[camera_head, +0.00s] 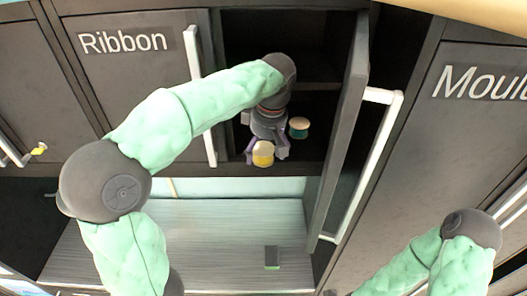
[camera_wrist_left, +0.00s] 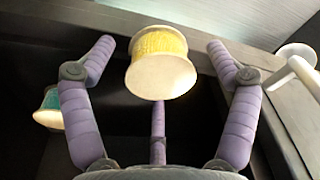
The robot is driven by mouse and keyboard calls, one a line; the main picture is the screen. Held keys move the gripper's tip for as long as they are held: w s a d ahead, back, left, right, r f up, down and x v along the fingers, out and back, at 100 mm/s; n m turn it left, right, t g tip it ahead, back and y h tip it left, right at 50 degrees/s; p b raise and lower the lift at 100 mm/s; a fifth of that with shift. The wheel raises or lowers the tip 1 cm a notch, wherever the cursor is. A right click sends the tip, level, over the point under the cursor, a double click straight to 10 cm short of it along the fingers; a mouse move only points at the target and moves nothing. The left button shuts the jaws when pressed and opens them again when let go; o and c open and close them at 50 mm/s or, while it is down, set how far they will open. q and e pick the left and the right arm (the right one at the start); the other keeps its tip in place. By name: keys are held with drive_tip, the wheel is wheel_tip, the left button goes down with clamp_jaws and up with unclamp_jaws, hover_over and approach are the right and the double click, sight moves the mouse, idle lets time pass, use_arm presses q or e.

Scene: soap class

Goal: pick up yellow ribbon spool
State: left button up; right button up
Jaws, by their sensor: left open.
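The yellow ribbon spool (camera_head: 263,154) is at the front of an open dark cabinet compartment in the head view. It has pale end discs and yellow winding. In the left wrist view the spool (camera_wrist_left: 160,62) is large and lies between the spread fingers. My left gripper (camera_head: 267,152) is open around the spool, with a finger to each side; in the wrist view its fingertips (camera_wrist_left: 160,55) show clear gaps to the spool. My right arm shows at the lower right of the head view, but its gripper is out of view.
A teal spool (camera_head: 299,128) stands just right of my left gripper; it also shows at the left of the wrist view (camera_wrist_left: 48,108). The open cabinet door (camera_head: 340,130) with a white handle bounds the right side. A small grey-green block (camera_head: 272,257) lies on the striped surface below.

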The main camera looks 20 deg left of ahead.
use_arm(q)
drive_tip(key=shift+a+f, duration=0.15)
drive_tip(key=shift+f, duration=0.2)
drive_tip(key=shift+c, duration=0.2)
drive_tip(key=c, duration=1.2)
drive_tip(key=shift+r, duration=0.15)
